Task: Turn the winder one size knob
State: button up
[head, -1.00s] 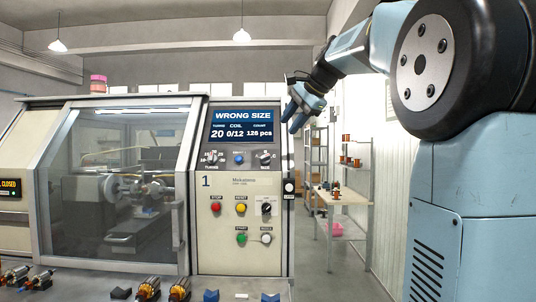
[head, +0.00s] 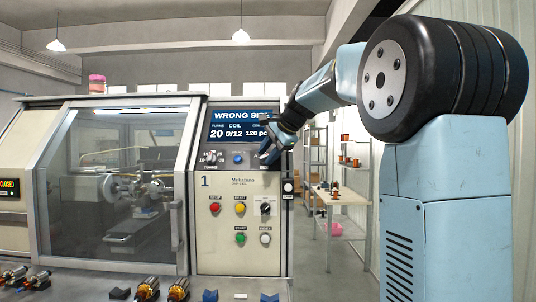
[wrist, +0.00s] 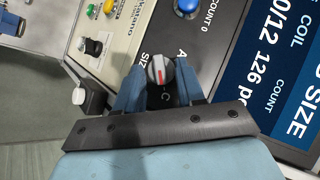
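In the wrist view the size knob (wrist: 158,70) lies between my fingertips, beside the printed "SIZE" and letters. My gripper (wrist: 160,72) is open, with a finger on each side of the knob; I cannot tell whether either touches it. The screen (head: 238,124) reads "WRONG SIZE", partly covered by my gripper.
A blue button (head: 238,159) and a turns knob (head: 210,157) sit left of my gripper. Lower are red, yellow, green and white buttons and a black selector (head: 265,208). The winder's glass door (head: 115,190) is closed. Shelving and a table (head: 340,197) stand behind, right.

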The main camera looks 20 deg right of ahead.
jog(key=c, duration=0.7)
jog(key=shift+n, duration=0.3)
jog(key=n+g, duration=0.1)
jog(key=n+g+h, duration=0.1)
jog(key=n+h, duration=0.1)
jog(key=n, duration=0.1)
jog(key=shift+w+a+r+g, duration=0.1)
jog(key=shift+w+a+g, duration=0.2)
jog(key=shift+g, duration=0.1)
jog(key=n+h, duration=0.1)
jog(key=n+g+h, duration=0.1)
jog(key=n+h, duration=0.1)
jog(key=n, duration=0.1)
jog(key=shift+w+a+g, duration=0.1)
jog(key=shift+a+g, duration=0.15)
jog(key=shift+g, duration=0.05)
dwell(0.4)
